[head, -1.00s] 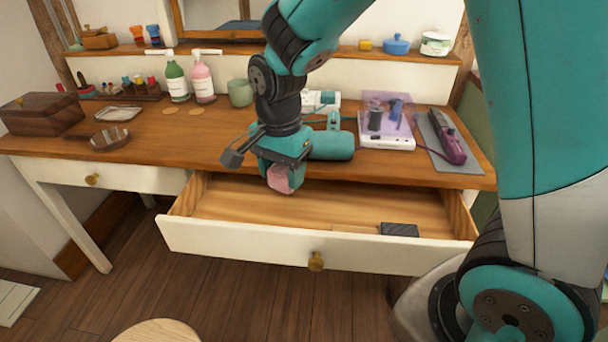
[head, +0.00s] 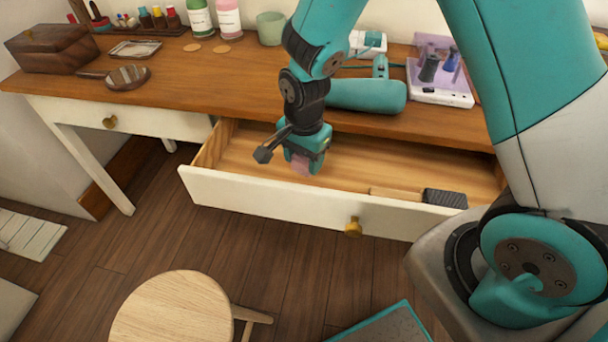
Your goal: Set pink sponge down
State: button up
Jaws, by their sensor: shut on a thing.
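The pink sponge (head: 302,166) shows in the head view as a small pink patch at the end of my gripper (head: 303,158). My gripper is shut on it and points down into the open drawer (head: 268,194). Most of the sponge is hidden behind the gripper. I cannot tell whether the sponge touches the drawer floor. The drawer's wooden floor is bare around it.
A dark block (head: 445,198) with a light wooden strip (head: 395,193) lies at the drawer's front right. A teal roll (head: 367,96) lies on the desk (head: 190,95) behind my arm. A round wooden stool (head: 172,312) stands on the floor in front.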

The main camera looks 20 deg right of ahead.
aim_at(304, 174)
jog(key=shift+f+b, duration=0.4)
jog(key=shift+f, duration=2.1)
jog(key=shift+f, duration=0.1)
jog(key=o, duration=0.9)
notch_tip(304, 174, up, 12)
jog(key=shift+f+p, duration=0.1)
jog(key=shift+p, duration=0.95)
jog(key=s+a+r+n+y, duration=0.2)
jog(key=s+r+n, duration=0.6)
jog(key=s+n, duration=0.1)
jog(key=s+a+r+n+y, duration=0.2)
jog(key=s+r+n, duration=0.6)
jog(key=s+n, duration=0.1)
jog(key=shift+s+a+r+n, duration=0.25)
jog(key=shift+a+r+n, duration=0.1)
jog(key=shift+r+n, duration=0.05)
